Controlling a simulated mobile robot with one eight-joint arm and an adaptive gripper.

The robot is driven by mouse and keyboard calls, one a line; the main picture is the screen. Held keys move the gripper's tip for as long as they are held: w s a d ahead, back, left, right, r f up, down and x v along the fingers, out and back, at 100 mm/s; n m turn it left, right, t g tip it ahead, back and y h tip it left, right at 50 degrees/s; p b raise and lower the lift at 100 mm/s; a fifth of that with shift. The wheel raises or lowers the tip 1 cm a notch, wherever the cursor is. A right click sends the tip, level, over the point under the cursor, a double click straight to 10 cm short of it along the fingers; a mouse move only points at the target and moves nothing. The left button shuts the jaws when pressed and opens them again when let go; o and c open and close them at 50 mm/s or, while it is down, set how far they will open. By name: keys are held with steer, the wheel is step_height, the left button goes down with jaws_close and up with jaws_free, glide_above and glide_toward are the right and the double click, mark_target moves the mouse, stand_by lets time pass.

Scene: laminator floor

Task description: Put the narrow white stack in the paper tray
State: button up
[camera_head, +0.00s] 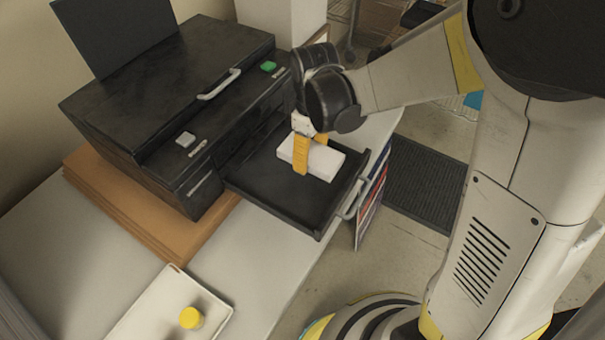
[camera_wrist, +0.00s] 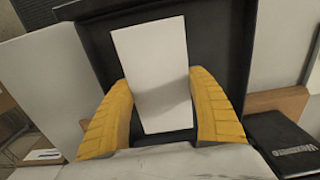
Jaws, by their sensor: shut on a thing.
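The narrow white stack (camera_head: 324,161) is in or just over the black pulled-out paper tray (camera_head: 262,192) of the printer; I cannot tell whether it touches the tray floor. My gripper (camera_head: 309,155) points down with its yellow fingers shut on the stack's two long sides. In the wrist view the white stack (camera_wrist: 155,70) stands between the two yellow fingers (camera_wrist: 165,115), with the dark tray (camera_wrist: 215,45) behind it. The far finger is partly hidden by the stack in the head view.
The black printer (camera_head: 165,95) stands left of the tray on brown boards (camera_head: 150,225). A pale shallow tray (camera_head: 150,305) with a yellow round thing (camera_head: 191,318) lies at the front of the white table (camera_head: 90,255). The tray's grey handle (camera_head: 354,199) sticks out at the table's right edge.

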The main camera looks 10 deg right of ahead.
mark_target(303, 177)
steer(key=shift+s+a+f, duration=0.3)
steer(key=shift+a+f, duration=0.15)
steer(key=shift+a, duration=0.1)
steer(key=shift+s+a+f, duration=0.25)
steer(key=shift+a+f, duration=0.15)
steer(key=shift+a, duration=0.1)
step_height(303, 177, down, 4)
steer(key=shift+r+b, duration=0.1)
steer(key=shift+b, duration=0.75)
steer(key=o, duration=1)
steer(key=shift+c, duration=0.2)
steer(key=o, duration=0.4)
steer(key=shift+o, duration=0.2)
